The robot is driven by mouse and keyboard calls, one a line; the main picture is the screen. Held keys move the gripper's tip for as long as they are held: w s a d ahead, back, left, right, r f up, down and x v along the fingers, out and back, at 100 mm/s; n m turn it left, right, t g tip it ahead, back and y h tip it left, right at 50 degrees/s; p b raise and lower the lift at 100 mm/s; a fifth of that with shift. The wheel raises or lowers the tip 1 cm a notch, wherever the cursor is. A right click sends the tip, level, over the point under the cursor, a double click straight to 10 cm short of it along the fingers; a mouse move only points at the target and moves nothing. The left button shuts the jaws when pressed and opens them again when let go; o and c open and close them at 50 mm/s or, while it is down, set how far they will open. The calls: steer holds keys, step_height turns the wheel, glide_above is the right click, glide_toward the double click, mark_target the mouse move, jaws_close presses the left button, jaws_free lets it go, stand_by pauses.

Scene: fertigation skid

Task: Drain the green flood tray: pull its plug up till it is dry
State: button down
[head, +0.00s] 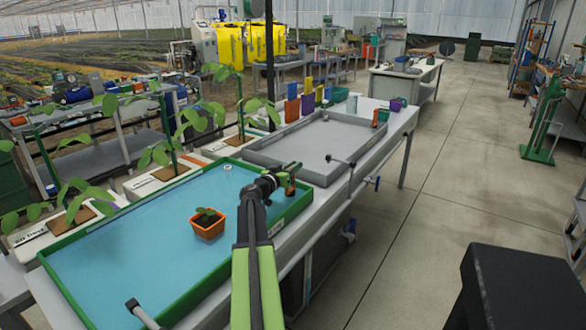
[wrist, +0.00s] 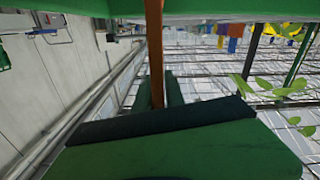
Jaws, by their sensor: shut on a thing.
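The green flood tray (head: 205,283) lies on the near bench, and a flat blue sheet of water covers its floor. My gripper (head: 284,179) is over the tray's right rim, near the far right corner. It is shut on an orange-brown upright piece (head: 291,184). In the wrist view this piece (wrist: 155,50) runs as a narrow strip down between my green fingers. Whether it is the plug's handle I cannot tell; its lower end is hidden. A small white round fitting (head: 227,168) shows near the tray's far edge.
An orange pot with a seedling (head: 207,224) stands in the water. Potted plants (head: 172,172) line the tray's left side. A grey tray (head: 325,145) adjoins the far end, with a valve handle (head: 376,182) at its side. The concrete aisle (head: 450,160) on the right is largely clear.

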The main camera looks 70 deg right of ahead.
steer(key=shift+r, duration=0.15)
steer(key=c, duration=1.5)
jaws_free()
steer(key=shift+o, duration=0.2)
steer(key=v, duration=1.7)
steer(key=shift+a, duration=0.25)
steer(key=shift+w, duration=0.1)
